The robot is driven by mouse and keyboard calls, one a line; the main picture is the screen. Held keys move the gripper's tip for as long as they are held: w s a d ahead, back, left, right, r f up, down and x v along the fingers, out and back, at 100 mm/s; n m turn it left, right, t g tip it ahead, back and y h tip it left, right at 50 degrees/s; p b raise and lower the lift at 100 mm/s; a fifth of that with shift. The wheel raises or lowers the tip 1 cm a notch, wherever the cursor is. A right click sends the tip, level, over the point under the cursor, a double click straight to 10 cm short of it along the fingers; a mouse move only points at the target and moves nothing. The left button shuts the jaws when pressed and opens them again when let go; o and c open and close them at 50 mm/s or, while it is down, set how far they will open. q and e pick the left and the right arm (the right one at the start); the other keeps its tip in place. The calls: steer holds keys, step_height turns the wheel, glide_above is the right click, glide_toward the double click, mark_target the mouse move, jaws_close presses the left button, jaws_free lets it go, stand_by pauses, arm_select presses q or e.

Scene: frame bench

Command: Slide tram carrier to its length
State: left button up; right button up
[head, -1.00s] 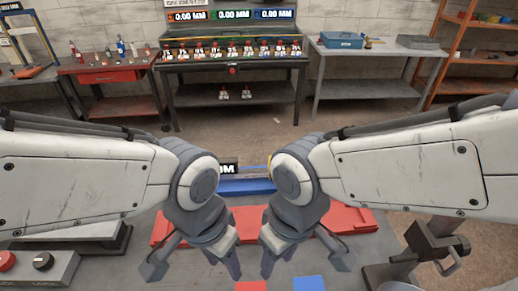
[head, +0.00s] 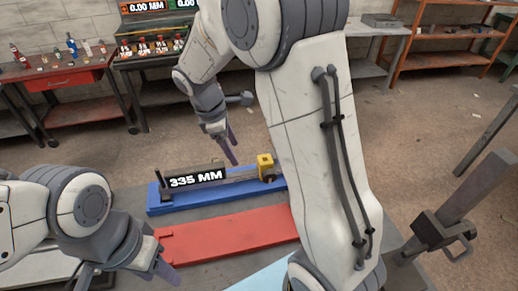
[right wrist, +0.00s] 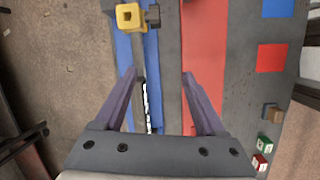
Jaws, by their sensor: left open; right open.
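A yellow block (head: 265,166) with a dark knob, seemingly the tram carrier, sits near the right end of a dark bar (head: 238,178) over a blue base (head: 170,205). A display (head: 197,179) on the bar reads 335 MM. My right gripper (head: 230,150) is open and empty above the bar, left of the yellow block. In the right wrist view, the yellow block (right wrist: 130,17) lies beyond the fingertips, and the bar (right wrist: 139,68) runs between the open fingers, nearer the left one. My left gripper (head: 163,257) is open near the red plate's left end.
A red plate (head: 235,235) lies in front of the blue base. The right wrist view also shows blue and red squares (right wrist: 272,57) and small blocks (right wrist: 265,143) on the bench. A dark clamp-like fixture (head: 443,235) stands at the right. My right arm hides part of the bench.

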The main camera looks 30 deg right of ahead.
steer(key=n+h, duration=0.1)
steer(key=n, duration=0.1)
glide_toward(269, 158)
steer(key=shift+g, duration=0.4)
steer(key=p+x, duration=0.1)
steer(key=x, duration=0.7)
steer(key=shift+w+d+f+p, duration=0.15)
steer(key=shift+w+f+p, duration=0.05)
steer(key=shift+f+p, duration=0.2)
arm_select(q)
steer(key=shift+s+r, duration=0.1)
steer(key=shift+r, duration=0.8)
arm_select(e)
steer(key=shift+c, duration=0.3)
